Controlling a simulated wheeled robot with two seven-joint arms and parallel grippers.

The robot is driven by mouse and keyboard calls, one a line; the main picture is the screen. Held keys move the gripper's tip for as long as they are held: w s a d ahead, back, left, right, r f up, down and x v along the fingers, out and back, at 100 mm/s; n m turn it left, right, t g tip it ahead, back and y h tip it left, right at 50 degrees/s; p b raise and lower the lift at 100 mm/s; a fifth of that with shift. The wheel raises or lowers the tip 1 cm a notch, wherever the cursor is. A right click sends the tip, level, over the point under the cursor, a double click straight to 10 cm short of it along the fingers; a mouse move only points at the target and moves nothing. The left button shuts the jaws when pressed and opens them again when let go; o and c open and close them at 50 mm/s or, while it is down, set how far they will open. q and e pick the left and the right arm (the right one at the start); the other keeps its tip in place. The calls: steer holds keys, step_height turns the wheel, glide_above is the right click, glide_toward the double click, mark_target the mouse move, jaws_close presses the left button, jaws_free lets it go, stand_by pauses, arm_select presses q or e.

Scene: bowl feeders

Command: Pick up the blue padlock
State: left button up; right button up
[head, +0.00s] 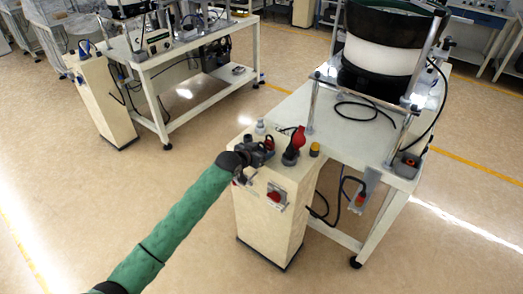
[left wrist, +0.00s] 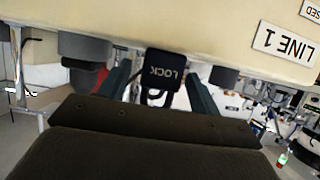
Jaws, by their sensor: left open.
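A dark block marked LOCK (left wrist: 163,70) shows in the left wrist view, with a curved dark shackle-like part below it. It looks like the padlock, but its colour reads near black, so I cannot confirm blue. My left gripper (left wrist: 160,88) is open, with one finger on each side of this block; I cannot tell whether either touches it. In the head view my left gripper (head: 262,149) is over the top of the cream pedestal (head: 268,225), and I cannot make out the padlock there. My right gripper is not in view.
On the pedestal top stand a red item (head: 299,137), a yellow knob (head: 314,149) and a small grey cap (head: 260,127). A red switch (head: 276,196) is on its front. A white table (head: 350,140) with a bowl feeder (head: 385,50) adjoins it.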

arm_select(q)
steer(key=shift+w, duration=0.1)
steer(key=c, duration=1.2)
